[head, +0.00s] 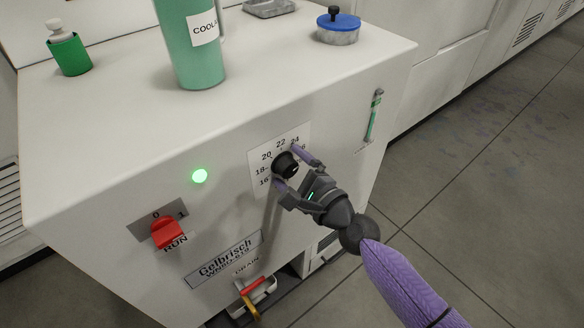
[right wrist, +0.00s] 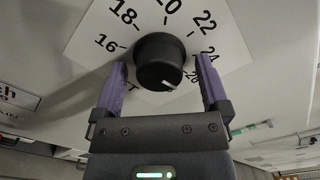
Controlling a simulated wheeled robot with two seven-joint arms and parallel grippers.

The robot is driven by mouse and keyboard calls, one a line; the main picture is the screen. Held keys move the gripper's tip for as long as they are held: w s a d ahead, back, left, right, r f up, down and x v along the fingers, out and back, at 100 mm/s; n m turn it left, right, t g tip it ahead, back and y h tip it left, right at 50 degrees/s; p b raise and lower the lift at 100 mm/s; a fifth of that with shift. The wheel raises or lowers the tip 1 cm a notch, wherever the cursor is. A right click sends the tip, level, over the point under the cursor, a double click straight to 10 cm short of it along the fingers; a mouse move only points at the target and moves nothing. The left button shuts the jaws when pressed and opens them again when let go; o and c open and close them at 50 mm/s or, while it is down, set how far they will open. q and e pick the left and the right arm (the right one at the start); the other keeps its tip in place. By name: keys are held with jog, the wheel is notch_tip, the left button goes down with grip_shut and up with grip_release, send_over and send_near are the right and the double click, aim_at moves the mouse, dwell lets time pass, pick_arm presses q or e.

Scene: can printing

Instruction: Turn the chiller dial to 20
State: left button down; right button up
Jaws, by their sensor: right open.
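The chiller dial (head: 286,164) is a round black knob on a white number plate (head: 256,178) on the front of the white chiller. It also shows in the right wrist view (right wrist: 158,62), with numbers from 16 up past 24 around it. Its white mark sits at the lower right of the knob face in that view, towards the high end of the scale; the exact reading is unclear. My right gripper (head: 285,168) is open, with its purple fingers on either side of the dial. In the wrist view (right wrist: 162,70) small gaps show between fingers and knob. My left gripper is out of view.
A green light (head: 200,176) glows left of the dial, above a red RUN switch (head: 167,232). A drain valve (head: 254,290) is below. A green bottle (head: 190,60), a small green container (head: 69,55) and a blue-lidded cap (head: 338,24) stand on top.

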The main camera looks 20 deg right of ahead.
jog(key=shift+c, duration=1.5)
jog(key=c, duration=0.7)
jog(key=shift+c, duration=1.4)
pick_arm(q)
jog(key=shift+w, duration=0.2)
